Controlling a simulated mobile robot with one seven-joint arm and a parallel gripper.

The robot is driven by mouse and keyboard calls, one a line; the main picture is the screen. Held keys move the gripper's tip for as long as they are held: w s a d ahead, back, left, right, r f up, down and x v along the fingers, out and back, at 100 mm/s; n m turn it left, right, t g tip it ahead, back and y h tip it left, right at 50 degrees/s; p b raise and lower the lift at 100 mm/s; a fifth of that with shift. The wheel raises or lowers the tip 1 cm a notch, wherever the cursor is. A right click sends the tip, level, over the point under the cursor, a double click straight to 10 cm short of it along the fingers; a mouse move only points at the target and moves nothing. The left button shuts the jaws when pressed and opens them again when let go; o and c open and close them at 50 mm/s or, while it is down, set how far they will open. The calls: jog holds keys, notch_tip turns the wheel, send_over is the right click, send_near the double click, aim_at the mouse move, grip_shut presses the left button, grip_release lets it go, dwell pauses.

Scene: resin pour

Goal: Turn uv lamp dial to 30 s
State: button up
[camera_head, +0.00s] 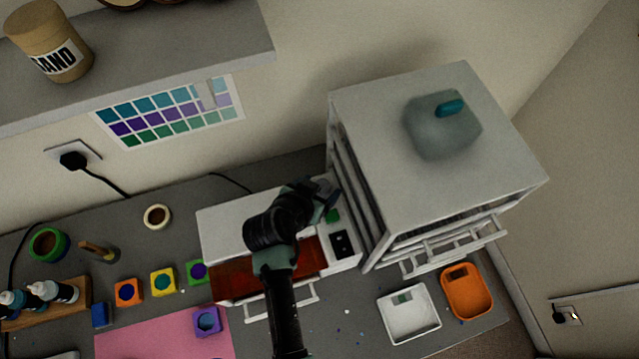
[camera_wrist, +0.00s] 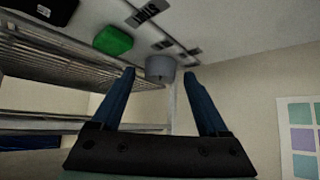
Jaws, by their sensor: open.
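The UV lamp (camera_head: 225,222) is a white box with a red-orange window and a control panel on its right side. Its grey round dial (camera_wrist: 160,66) shows in the wrist view between the tips of my gripper (camera_wrist: 159,76). The blue fingers are open, with a small gap visible on each side of the dial. Dark marks and labels lie on the white panel around it; I cannot read the setting. In the head view my gripper (camera_head: 327,198) is at the panel's far end and hides the dial. A green button (camera_head: 332,216) sits nearer on the panel.
A white rack cabinet (camera_head: 440,160) stands close to the right of the lamp, with a grey lump on top. A black switch block (camera_head: 342,244) is on the panel. A white tray (camera_head: 409,312) and orange tray (camera_head: 467,292) lie at front right. Small coloured moulds stand left.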

grip_shut()
dwell(0.4)
